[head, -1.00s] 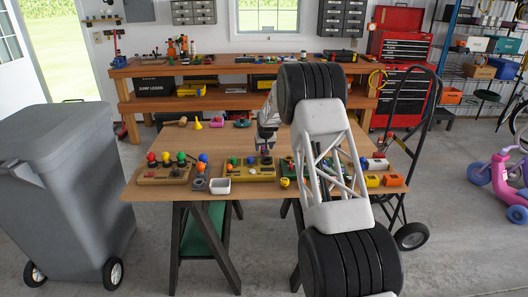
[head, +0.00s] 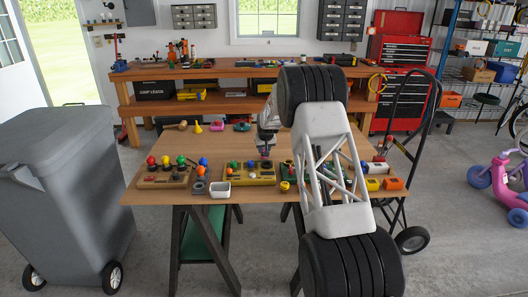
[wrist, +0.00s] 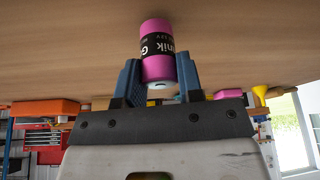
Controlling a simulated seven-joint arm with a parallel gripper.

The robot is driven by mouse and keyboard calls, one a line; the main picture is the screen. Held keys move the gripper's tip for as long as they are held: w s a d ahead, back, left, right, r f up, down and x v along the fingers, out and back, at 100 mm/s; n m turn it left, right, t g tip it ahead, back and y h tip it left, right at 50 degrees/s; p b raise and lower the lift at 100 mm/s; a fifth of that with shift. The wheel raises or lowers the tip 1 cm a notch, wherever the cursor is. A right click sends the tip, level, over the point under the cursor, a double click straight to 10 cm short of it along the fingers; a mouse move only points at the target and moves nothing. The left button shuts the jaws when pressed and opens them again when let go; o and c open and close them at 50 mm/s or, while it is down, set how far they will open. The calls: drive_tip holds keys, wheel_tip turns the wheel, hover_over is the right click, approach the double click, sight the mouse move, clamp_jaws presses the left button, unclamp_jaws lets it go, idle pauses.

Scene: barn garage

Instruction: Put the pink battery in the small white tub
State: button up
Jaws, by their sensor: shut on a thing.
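The pink battery (wrist: 156,28), with a black label band, is between the two blue fingers of my gripper (wrist: 159,68) in the wrist view. My gripper is shut on it near one end, and the other end sticks out past the fingertips. In the head view my gripper (head: 266,146) is over the middle of the wooden table, behind the row of parts; the battery is too small there to make out clearly. The small white tub (head: 217,190) stands at the table's front edge, left of and nearer than my gripper. It looks empty.
A board with coloured knobs (head: 163,181) lies left of the tub, and a yellow board with small parts (head: 247,174) is close on its right. The table (head: 205,147) is mostly clear behind the row.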

wheel_tip(320, 180, up, 9)
drive_tip(key=shift+r, duration=0.1)
idle(0.4)
drive_tip(key=shift+s+a, duration=0.1)
idle(0.5)
drive_tip(key=shift+s+a+r, duration=0.1)
drive_tip(key=shift+s+a, duration=0.25)
drive_tip(key=shift+a, duration=0.05)
drive_tip(key=s+a+n+y, duration=0.1)
drive_tip(key=s+a+n, duration=0.1)
drive_tip(key=s+a, duration=0.7)
drive_tip(key=s+a+n, duration=0.2)
drive_tip(key=s+a, duration=0.7)
drive_tip(key=s, duration=0.8)
drive_tip(key=shift+s+a+r+n+g+y, duration=0.2)
drive_tip(key=shift+s+a+n+g+y, duration=0.1)
drive_tip(key=shift+s+g+y, duration=0.1)
drive_tip(key=shift+w, duration=0.1)
drive_tip(key=shift+f, duration=3.1)
